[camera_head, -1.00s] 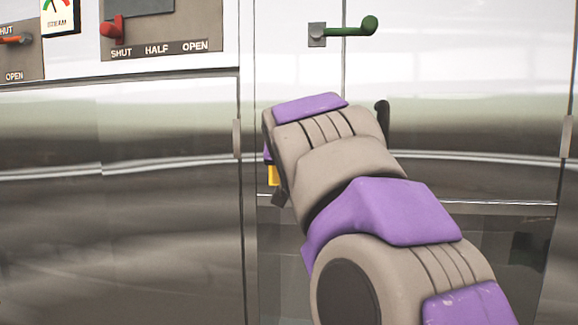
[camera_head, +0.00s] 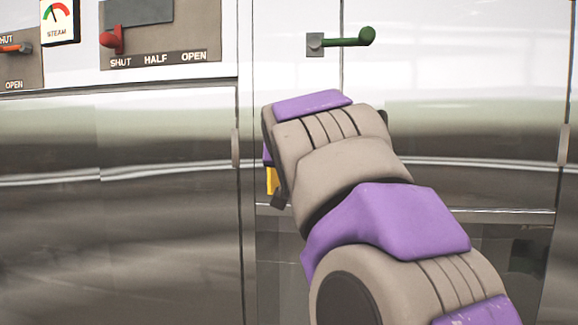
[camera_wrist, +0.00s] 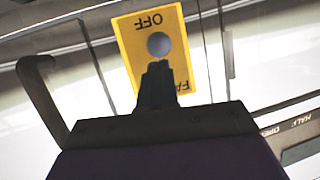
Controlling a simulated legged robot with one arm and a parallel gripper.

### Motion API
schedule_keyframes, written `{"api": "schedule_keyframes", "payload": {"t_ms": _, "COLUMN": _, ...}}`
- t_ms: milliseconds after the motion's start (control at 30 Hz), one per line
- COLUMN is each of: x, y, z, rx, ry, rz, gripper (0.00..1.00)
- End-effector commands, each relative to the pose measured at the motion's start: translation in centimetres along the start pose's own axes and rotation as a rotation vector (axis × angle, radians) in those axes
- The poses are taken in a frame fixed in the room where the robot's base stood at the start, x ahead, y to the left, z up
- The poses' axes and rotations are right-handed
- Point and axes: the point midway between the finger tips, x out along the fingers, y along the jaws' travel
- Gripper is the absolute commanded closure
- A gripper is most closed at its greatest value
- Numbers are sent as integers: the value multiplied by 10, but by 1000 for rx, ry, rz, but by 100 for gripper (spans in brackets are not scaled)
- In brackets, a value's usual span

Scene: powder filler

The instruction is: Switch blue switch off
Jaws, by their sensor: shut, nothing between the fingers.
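A yellow plate (camera_wrist: 140,30) with upside-down "OFF" lettering shows in the wrist view. A round grey-blue knob (camera_wrist: 159,44), apparently the blue switch, sits on it below the word. My gripper (camera_wrist: 157,68) is shut and points at the plate, its dark fingertips just below the knob in the picture. They cover part of a second word starting "FA". I cannot tell whether the fingertips touch the knob or plate.
In the head view a green lever (camera_head: 345,39) is above my arm, and a red lever (camera_head: 116,40) and steam gauge (camera_head: 57,18) are upper left. Steel cabinet doors (camera_head: 120,190) fill the background.

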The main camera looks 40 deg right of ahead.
Motion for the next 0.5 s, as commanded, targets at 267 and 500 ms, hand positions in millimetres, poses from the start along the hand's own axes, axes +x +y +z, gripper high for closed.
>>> {"api": "schedule_keyframes", "payload": {"t_ms": 267, "x": -49, "y": 0, "z": 0, "rx": -1, "ry": 4, "rz": -1, "gripper": 100}}
{"api": "schedule_keyframes", "payload": {"t_ms": 500, "x": -96, "y": 3, "z": 1, "rx": 1, "ry": 1, "rz": -1, "gripper": 100}}
